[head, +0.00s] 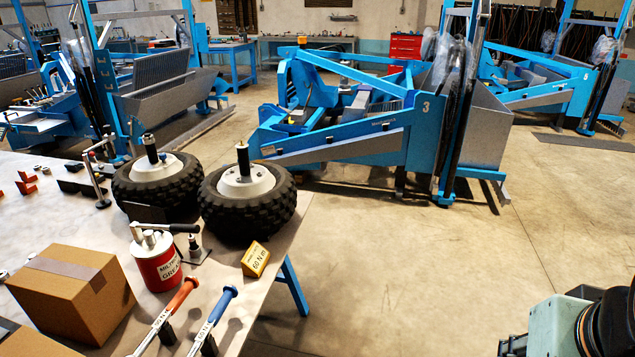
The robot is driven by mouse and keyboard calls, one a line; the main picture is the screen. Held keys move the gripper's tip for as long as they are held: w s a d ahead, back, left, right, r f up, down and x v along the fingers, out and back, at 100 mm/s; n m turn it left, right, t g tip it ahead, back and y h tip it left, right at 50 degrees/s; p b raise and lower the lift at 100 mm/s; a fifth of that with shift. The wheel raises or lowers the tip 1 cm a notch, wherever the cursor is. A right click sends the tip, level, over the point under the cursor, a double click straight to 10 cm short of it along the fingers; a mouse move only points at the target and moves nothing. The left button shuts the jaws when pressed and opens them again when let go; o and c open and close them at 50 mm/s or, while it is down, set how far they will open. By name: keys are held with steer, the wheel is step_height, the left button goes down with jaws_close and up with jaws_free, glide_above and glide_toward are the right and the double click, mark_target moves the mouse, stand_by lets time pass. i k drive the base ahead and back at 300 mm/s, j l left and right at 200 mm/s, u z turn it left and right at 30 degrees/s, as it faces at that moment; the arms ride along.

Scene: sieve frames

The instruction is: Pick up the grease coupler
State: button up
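A small metal fitting with a dark body (194,247) stands upright on a small flat plate on the table, just right of the red grease can (160,268). It looks like the grease coupler, but it is too small to be sure. The can has a white label and a pale top with a dark-ended lever handle (165,227) reaching right above the fitting. Part of my arm (570,325) shows at the bottom right corner, far from the table. My gripper's fingertips are not visible, and nothing held is seen.
A cardboard box (70,293) stands left of the can. Two knobby tyres (248,213) lie behind it. A yellow block (255,259) and torque wrenches with red (181,294) and blue (226,296) handles are near the table's right edge. The floor to the right is clear.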

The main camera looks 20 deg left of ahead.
mark_target(192, 241)
steer(key=i+u, duration=0.35)
steer(key=i, duration=0.15)
steer(key=i+u, duration=0.9)
steer(key=i+l+u, duration=0.2)
steer(key=i+u, duration=0.15)
steer(key=u, duration=0.15)
steer(key=i+u, duration=0.2)
steer(key=u, duration=0.15)
steer(key=i+l+u, duration=0.1)
steer(key=u, duration=0.25)
steer(key=i+l+u, duration=0.15)
steer(key=i+u, duration=0.2)
steer(key=k+l+u, duration=0.15)
steer(key=k+u, duration=0.15)
steer(key=i+l+u, duration=0.1)
steer(key=i, duration=0.2)
steer(key=i+l+u, duration=0.1)
steer(key=i, duration=0.25)
steer(key=l, duration=0.1)
